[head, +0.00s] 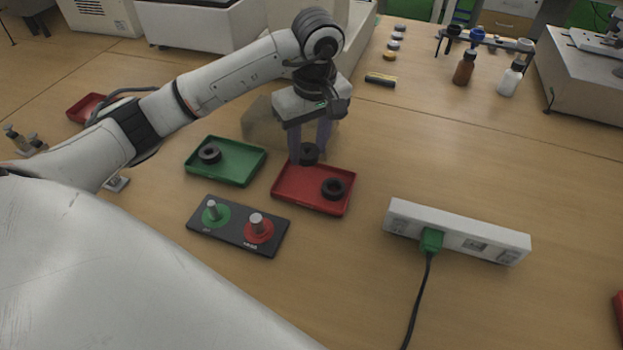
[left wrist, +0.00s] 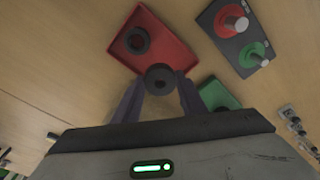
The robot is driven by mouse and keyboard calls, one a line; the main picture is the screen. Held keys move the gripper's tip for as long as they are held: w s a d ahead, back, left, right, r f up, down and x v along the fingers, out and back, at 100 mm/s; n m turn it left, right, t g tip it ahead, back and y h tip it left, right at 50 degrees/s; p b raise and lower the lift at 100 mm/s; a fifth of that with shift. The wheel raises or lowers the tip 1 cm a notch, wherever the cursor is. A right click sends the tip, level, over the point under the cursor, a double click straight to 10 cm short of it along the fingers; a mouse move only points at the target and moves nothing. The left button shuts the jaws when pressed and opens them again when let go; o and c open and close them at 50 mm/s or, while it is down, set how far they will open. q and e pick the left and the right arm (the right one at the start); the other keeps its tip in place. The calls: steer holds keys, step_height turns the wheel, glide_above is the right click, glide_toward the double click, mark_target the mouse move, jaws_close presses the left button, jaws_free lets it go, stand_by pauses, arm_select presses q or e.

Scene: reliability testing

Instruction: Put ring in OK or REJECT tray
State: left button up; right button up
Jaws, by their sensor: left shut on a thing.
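My left gripper (head: 309,154) is shut on a black ring (head: 310,152), held over the back left part of the red tray (head: 297,201). In the left wrist view the held ring (left wrist: 160,79) sits between the two fingers, over the edge of the red tray (left wrist: 173,50). Another black ring (head: 333,189) lies in the red tray at its right. The green tray (head: 231,174) stands left of the red one, with a black ring (head: 209,154) in it. The right gripper is not in view.
A white power strip (head: 458,236) with a green plug and black cable lies to the right. Bottles (head: 464,70) stand at the back right.

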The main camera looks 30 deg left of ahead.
mark_target(308, 185)
arm_select(q)
step_height(308, 185, down, 8)
steer(key=shift+f, duration=0.15)
stand_by(0.3)
steer(key=shift+f, duration=0.1)
steer(key=shift+f, duration=0.15)
steer(key=o, duration=1)
steer(key=shift+r+p, duration=0.3)
steer(key=shift+r, duration=0.1)
steer(key=r, duration=0.3)
steer(key=d+r, duration=0.1)
steer(key=r, duration=0.3)
steer(key=r+b, duration=0.1)
steer(key=r, duration=0.2)
steer(key=shift+s+d+r, duration=0.15)
steer(key=shift+s+r, duration=0.05)
steer(key=shift+s, duration=0.05)
steer(key=shift+s+r, duration=0.1)
steer(key=shift+r, duration=0.55)
